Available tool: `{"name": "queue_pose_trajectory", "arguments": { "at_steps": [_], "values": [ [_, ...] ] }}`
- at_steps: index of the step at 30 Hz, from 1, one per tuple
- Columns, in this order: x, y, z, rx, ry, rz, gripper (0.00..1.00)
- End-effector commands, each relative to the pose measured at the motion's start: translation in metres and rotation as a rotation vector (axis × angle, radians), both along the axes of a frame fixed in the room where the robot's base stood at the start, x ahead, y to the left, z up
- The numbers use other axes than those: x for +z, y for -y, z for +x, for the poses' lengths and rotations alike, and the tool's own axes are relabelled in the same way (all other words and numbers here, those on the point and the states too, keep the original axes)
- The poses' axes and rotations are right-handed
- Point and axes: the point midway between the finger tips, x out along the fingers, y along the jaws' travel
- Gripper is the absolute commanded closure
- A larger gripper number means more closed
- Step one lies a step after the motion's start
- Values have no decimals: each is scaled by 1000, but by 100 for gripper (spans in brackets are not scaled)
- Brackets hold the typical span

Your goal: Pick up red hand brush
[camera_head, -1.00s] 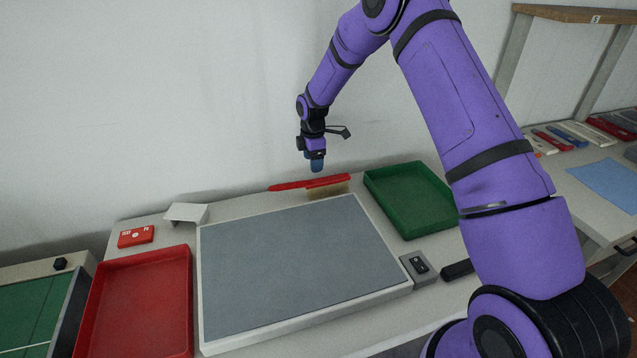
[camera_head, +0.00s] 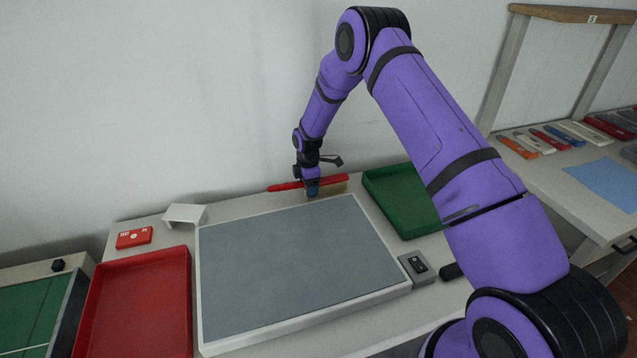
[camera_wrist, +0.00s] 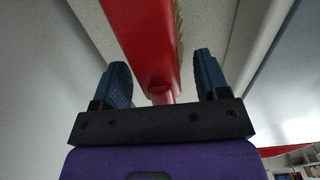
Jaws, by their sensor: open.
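The red hand brush (camera_head: 334,182) lies at the back of the table, behind the grey mat, with tan bristles facing the mat. My gripper (camera_head: 312,190) is down at the middle of the brush and hides part of it. In the wrist view the red brush (camera_wrist: 148,45) runs between the two blue fingers of my gripper (camera_wrist: 164,82), with its bristles on the right side. The fingers are open, with a gap visible on each side of the brush.
The grey mat (camera_head: 290,265) in a white frame fills the middle of the table. A red tray (camera_head: 182,300) stands left and a green tray (camera_head: 390,205) right. A red box (camera_head: 134,237), a white bracket (camera_head: 185,214) and a small grey device (camera_head: 417,266) stand nearby. The wall is close behind.

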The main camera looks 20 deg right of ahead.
Motion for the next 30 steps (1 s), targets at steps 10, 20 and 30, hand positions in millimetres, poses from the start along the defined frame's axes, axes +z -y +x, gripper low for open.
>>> {"name": "queue_pose_trajectory", "arguments": {
  "at_steps": [10,20,30],
  "values": [
    [-11,1,0,-2,1,0,34],
    [-11,1,1,-2,2,0,97],
    [6,1,1,-1,3,0,97]
  ]
}}
